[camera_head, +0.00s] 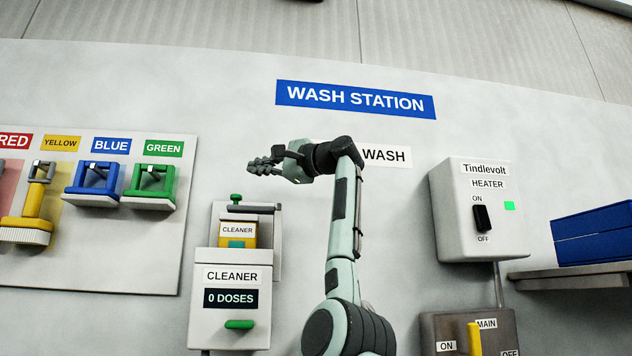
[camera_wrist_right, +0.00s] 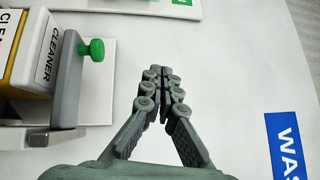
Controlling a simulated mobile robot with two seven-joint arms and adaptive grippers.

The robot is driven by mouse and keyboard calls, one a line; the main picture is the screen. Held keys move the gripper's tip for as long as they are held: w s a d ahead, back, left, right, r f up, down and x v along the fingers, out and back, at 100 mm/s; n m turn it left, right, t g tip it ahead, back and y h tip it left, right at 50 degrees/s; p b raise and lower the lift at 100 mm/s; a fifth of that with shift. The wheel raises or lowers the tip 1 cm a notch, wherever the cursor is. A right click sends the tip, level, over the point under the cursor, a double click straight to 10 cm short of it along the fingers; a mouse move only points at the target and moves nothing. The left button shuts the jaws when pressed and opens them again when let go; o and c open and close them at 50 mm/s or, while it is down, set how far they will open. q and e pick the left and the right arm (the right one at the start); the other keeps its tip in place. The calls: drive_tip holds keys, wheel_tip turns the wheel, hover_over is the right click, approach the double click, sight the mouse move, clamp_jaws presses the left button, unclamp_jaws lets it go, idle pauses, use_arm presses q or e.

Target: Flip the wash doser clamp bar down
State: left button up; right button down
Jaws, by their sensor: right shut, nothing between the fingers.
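The wash doser (camera_head: 202,262) is a white wall box labelled CLEANER with a 0 DOSES display and a green lever. A yellow and white CLEANER cartridge (camera_head: 238,230) stands in its top, also in the right wrist view (camera_wrist_right: 30,50). The grey clamp bar (camera_head: 258,208) lies level across the top of the cartridge, with a green knob (camera_head: 236,198) standing up near its left end. The bar (camera_wrist_right: 66,85) and knob (camera_wrist_right: 92,50) also show in the right wrist view. My right gripper (camera_head: 260,166) is shut and empty, above the bar and apart from it. My left gripper is not in view.
A rack with yellow, blue and green tools (camera_head: 150,186) hangs at left. The heater box (camera_head: 460,225), main switch box (camera_head: 448,328) and a shelf with a blue case (camera_head: 590,235) are at right.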

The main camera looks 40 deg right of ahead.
drive_tip(key=v, duration=1.2)
idle(0.5)
